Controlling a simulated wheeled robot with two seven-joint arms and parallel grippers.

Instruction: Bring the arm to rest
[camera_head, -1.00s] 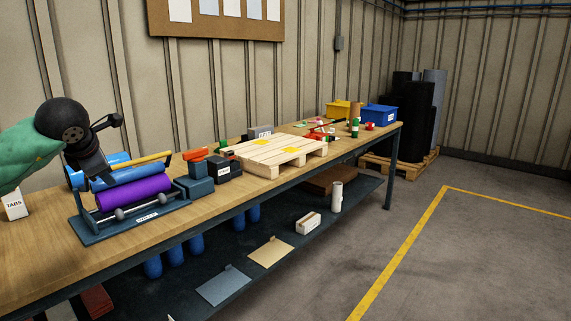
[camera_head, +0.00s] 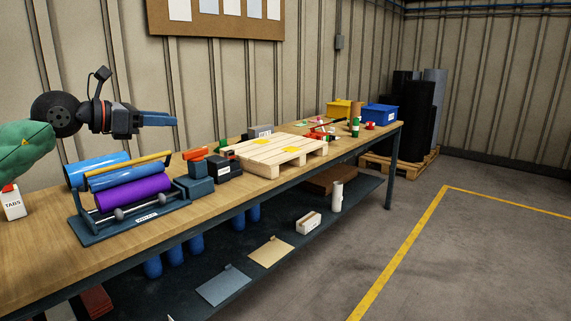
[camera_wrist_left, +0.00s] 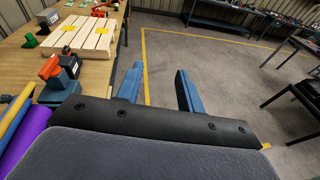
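My left arm comes in from the left in the head view, with a green sleeve and a black wrist. My left gripper (camera_head: 160,119) is held in the air above the workbench (camera_head: 40,265), its blue fingers pointing right. In the left wrist view the gripper (camera_wrist_left: 158,88) has its two blue fingers apart with only floor seen between them, so it is open and empty. The roller press (camera_head: 135,215), with a purple roller (camera_head: 134,193), blue rollers and a yellow bar, stands on the bench below the gripper. My right gripper is not in view.
A wooden pallet (camera_head: 270,148), small dark boxes with an orange-red part and a TABS box (camera_head: 13,203) stand on the bench. A yellow bin (camera_head: 338,109) and a blue bin (camera_head: 380,114) are at its far end. Open floor (camera_head: 450,260) lies to the right.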

